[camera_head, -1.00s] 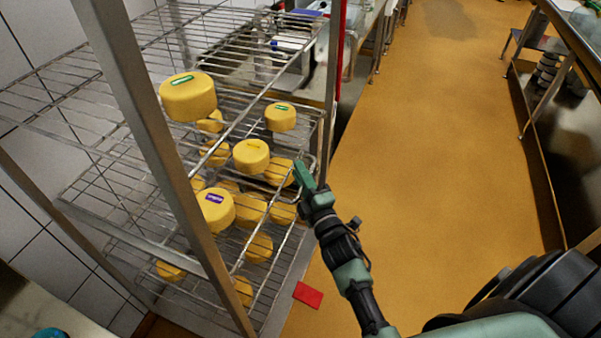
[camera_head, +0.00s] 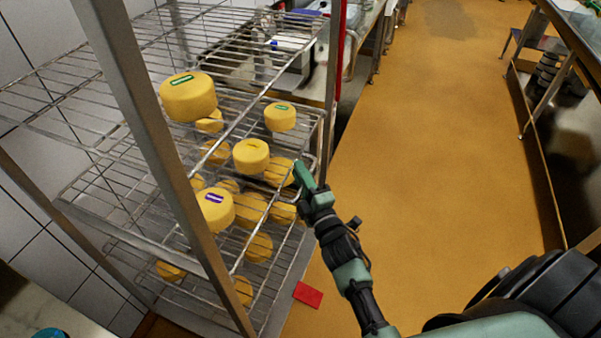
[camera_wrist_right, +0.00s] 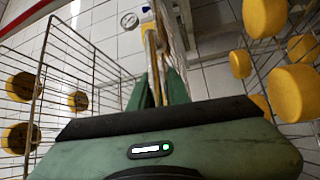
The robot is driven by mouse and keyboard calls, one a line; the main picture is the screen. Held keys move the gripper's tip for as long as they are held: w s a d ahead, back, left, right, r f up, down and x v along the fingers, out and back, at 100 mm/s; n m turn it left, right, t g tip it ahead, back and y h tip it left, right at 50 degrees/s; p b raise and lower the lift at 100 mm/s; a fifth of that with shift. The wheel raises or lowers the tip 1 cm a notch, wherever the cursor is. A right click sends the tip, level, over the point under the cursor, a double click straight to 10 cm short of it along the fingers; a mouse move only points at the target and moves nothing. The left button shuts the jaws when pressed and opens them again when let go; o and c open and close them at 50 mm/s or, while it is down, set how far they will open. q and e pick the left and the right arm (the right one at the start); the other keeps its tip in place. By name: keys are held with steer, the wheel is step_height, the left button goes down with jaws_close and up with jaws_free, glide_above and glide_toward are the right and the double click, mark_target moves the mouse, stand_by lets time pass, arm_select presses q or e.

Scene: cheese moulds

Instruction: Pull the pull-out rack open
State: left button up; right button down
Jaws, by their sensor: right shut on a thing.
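The pull-out rack (camera_head: 222,172) is a wire shelf inside a tall metal frame, with yellow cheese wheels on it. My right gripper (camera_head: 303,172) is at its front right edge, on the aisle side. The green fingers are shut on a thin metal bar there, seemingly part of the rack; the fingers hide the contact. In the right wrist view the gripper (camera_wrist_right: 158,92) has an upright bar between its fingers. How far the rack is out of the frame is hard to tell. My left gripper is not in view.
A grey frame post (camera_head: 150,150) stands in front of the shelves. Several cheese wheels, such as this one (camera_head: 188,97), sit on different levels. A red flat piece (camera_head: 308,294) lies on the floor. The orange floor (camera_head: 440,180) to the right is clear up to the steel tables.

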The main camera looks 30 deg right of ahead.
steer(key=shift+w+r, duration=0.1)
steer(key=shift+r, duration=0.45)
steer(key=s+d+p, duration=0.1)
steer(key=s+d, duration=1.9)
steer(key=s, duration=0.2)
steer(key=shift+s+d, duration=0.3)
steer(key=shift+s, duration=0.1)
steer(key=c, duration=1.5)
jaws_free()
steer(key=shift+f, duration=0.1)
steer(key=shift+s+a+f, duration=0.1)
steer(key=shift+s+f, duration=0.05)
steer(key=shift+f, duration=0.05)
